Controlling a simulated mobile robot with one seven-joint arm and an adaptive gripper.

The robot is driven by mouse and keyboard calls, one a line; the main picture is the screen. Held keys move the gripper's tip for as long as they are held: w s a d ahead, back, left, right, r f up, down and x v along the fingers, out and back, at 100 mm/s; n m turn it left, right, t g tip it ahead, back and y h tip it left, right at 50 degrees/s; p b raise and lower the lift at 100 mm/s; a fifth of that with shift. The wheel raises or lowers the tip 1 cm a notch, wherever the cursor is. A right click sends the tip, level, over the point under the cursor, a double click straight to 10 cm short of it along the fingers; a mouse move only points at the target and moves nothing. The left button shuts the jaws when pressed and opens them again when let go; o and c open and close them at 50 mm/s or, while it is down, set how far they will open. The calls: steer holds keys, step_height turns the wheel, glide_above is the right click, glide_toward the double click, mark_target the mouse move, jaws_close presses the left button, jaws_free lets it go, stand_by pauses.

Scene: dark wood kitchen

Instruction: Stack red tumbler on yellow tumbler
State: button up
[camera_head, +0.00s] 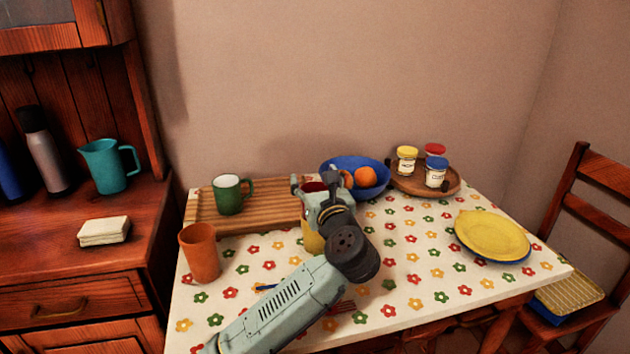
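The red tumbler (314,187) shows only as a small dark red part between the fingers of my gripper (316,184). The fingers lie on either side of it and appear closed on it. The yellow tumbler (312,240) stands on the flowered tablecloth, just below my gripper in the picture. My gripper and wrist cover much of it. The red tumbler appears above the yellow one, but my gripper hides whether they touch.
An orange-brown tumbler (200,254) stands at the table's left. A green mug (229,194) stands on a slatted wooden board (263,215). Behind are a blue bowl (367,189) with fruit and a wooden tray (408,188) with jars. A yellow plate (492,234) lies right.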

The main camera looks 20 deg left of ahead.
steer(key=shift+o, duration=0.9)
steer(key=b+v, duration=0.5)
steer(key=v, duration=0.7)
steer(key=shift+b, duration=0.3)
steer(key=shift+r, duration=0.1)
